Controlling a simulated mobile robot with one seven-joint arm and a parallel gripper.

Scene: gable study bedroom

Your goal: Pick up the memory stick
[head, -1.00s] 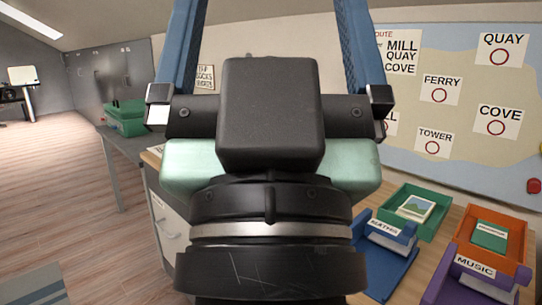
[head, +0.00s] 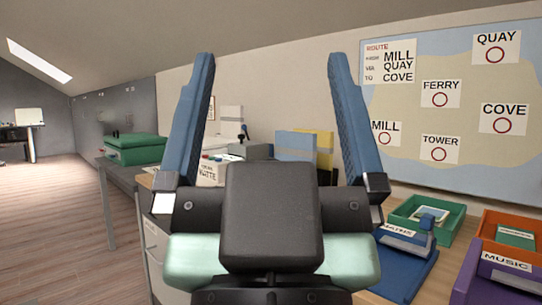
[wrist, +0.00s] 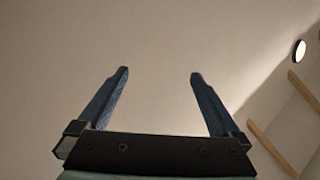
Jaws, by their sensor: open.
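My gripper (head: 271,58) is open and points upward in the middle of the head view, its two blue fingers wide apart with nothing between them. It also shows open and empty in the wrist view (wrist: 158,72), against a plain pale surface. I cannot make out a memory stick in any view. My gripper and wrist hide part of the desk.
Folders (head: 295,146) stand behind my gripper. A green box (head: 135,149) is at left. A map board (head: 470,120) hangs behind.

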